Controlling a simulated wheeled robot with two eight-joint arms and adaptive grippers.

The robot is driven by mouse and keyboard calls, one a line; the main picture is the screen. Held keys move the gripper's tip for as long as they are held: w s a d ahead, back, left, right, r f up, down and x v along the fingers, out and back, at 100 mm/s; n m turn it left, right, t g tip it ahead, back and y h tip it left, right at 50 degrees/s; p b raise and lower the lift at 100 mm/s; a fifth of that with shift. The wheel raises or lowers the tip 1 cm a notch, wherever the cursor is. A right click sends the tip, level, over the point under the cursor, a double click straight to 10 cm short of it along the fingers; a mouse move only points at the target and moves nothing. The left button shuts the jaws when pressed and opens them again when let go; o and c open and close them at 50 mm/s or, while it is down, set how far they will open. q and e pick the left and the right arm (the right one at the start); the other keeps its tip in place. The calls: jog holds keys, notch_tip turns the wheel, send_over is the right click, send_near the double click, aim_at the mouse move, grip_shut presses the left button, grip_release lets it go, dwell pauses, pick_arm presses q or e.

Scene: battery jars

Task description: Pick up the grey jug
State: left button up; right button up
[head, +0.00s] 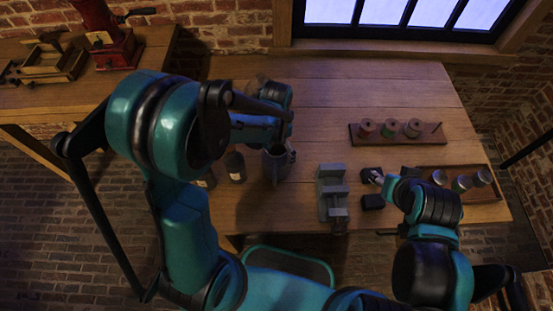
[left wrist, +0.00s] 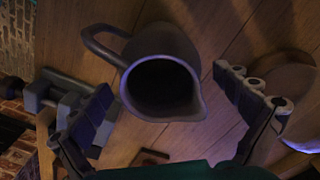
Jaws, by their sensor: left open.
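The grey jug (head: 277,165) stands on the wooden table, left of its middle in the head view, partly hidden by my left arm. In the left wrist view the jug (left wrist: 160,55) shows its dark open mouth, with the handle at upper left and the spout at lower right. My left gripper (head: 272,115) is above the table near the jug. In the left wrist view its fingers (left wrist: 165,80) are spread wide, one on each side of the jug, with visible gaps. My right gripper (head: 378,178) is low over the table at the right; its fingers are unclear.
A grey vise (head: 333,192) stands right of the jug. Dark bottles (head: 235,165) stand close to its left. Small dark blocks (head: 373,202) lie near my right gripper. Two wooden holders, a rear one (head: 357,136) and a front one (head: 490,191), carry round items. The table's back is mostly clear.

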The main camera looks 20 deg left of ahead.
pick_arm(q)
notch_tip(320, 180, down, 5)
jog(key=shift+r+b, duration=0.2)
jog(key=shift+b, duration=0.75)
jog(key=shift+r, duration=0.15)
jog(key=c, duration=1.3)
jog(key=shift+c, duration=0.2)
jog(key=shift+r, duration=0.15)
